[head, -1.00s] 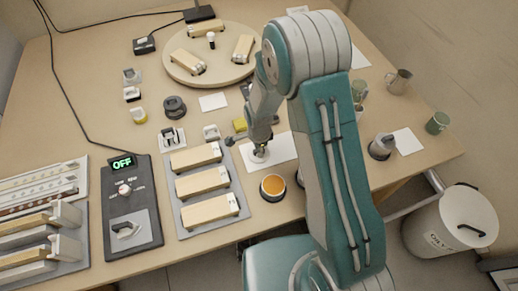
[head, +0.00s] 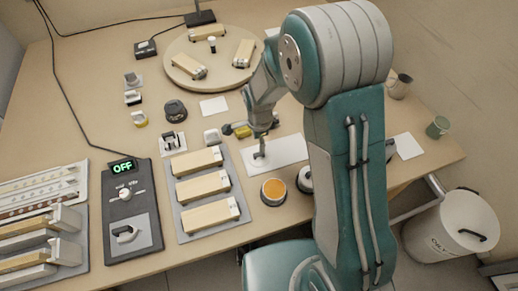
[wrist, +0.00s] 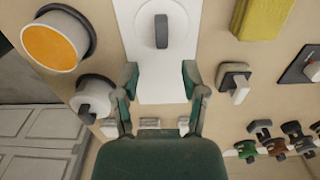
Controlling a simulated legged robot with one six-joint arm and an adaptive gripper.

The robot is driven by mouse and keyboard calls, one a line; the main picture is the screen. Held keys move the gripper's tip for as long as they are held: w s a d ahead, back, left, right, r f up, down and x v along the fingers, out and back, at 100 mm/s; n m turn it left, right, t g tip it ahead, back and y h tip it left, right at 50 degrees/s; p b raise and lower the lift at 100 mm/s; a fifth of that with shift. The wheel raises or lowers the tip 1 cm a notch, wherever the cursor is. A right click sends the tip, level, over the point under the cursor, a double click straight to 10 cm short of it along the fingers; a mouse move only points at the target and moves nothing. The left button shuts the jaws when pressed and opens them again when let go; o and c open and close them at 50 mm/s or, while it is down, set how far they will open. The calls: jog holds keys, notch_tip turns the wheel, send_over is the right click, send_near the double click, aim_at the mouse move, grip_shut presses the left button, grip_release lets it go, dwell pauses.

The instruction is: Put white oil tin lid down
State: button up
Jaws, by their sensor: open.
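The white oil tin lid (wrist: 145,27), a round white disc with a dark upright handle, lies flat on a white mat (wrist: 160,88) in the wrist view. In the head view the mat (head: 288,151) is at the front middle of the bench, and the lid is hard to tell from it. My gripper (wrist: 160,76) is open and empty, with the lid ahead of its fingertips and apart from them. An open tin with orange contents (head: 273,191) stands in front of the mat; it also shows in the wrist view (wrist: 52,47).
A tray with several pale blocks (head: 208,229) lies left of the tin. A white-topped round item (wrist: 95,97) stands close to the tin. A yellow block (wrist: 263,17) is near the mat. A switch box reading OFF (head: 133,228) is left. A white bin (head: 450,225) stands off the bench.

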notch_tip(320, 180, up, 4)
notch_tip(320, 180, up, 16)
jog(key=n+t, duration=0.3)
jog(key=n, duration=0.4)
send_over(259, 154)
jog(key=s+d, duration=0.7)
jog(key=s+d+r+n+t, duration=0.1)
jog(key=s+d+r+n, duration=0.1)
jog(key=s+r+n, duration=0.2)
jog(key=s+d+r+n+t, duration=0.1)
jog(key=s+d+r+n, duration=0.2)
jog(key=s, duration=0.5)
jog(key=shift+d+r+n+t, duration=0.3)
jog(key=shift+d+r+n, duration=0.05)
jog(key=shift+r+n, duration=0.05)
